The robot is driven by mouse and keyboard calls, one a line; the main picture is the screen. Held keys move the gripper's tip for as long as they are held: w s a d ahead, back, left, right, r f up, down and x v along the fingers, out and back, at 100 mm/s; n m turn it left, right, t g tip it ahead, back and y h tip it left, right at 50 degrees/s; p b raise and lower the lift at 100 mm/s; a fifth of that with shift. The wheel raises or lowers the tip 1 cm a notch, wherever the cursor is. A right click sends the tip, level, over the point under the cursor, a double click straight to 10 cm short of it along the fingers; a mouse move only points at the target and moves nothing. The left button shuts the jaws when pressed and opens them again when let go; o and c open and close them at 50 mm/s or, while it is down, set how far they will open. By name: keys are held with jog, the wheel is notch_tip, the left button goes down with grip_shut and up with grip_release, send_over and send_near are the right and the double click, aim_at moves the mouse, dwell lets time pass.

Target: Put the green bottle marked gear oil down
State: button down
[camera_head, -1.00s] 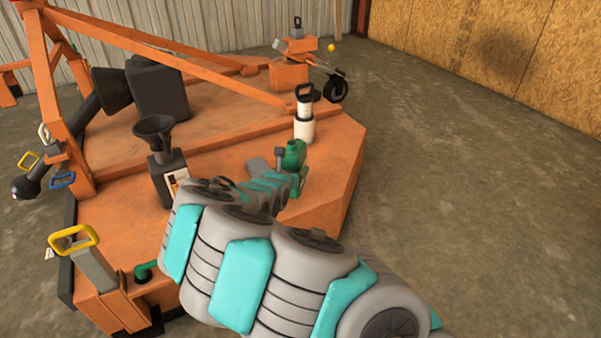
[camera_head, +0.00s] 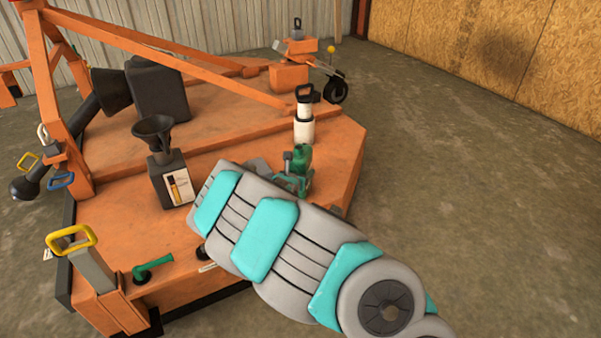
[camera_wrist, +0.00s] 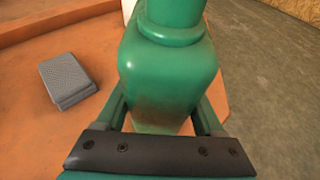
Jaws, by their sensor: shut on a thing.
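The green bottle (camera_head: 302,157) is upright over the right part of the orange deck (camera_head: 232,158), close to its edge. It also fills the middle of the wrist view (camera_wrist: 168,75), where no gear oil marking shows. My gripper (camera_head: 297,182) is shut on the bottle, with one finger on each side of its body in the wrist view (camera_wrist: 163,112). My arm hides part of the deck around it. I cannot tell whether the bottle's base touches the deck.
A grey ridged block (camera_wrist: 68,82) lies left of the bottle. A white cylinder with a black handle (camera_head: 304,129) stands behind it. A dark jug (camera_head: 168,181) with a black funnel (camera_head: 154,130) stands to the left. An orange beam (camera_head: 160,58) crosses above the deck. Concrete floor (camera_head: 460,170) is open at right.

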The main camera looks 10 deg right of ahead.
grip_release()
jog(key=v, duration=1.2)
jog(key=shift+r, duration=0.15)
dwell(1.2)
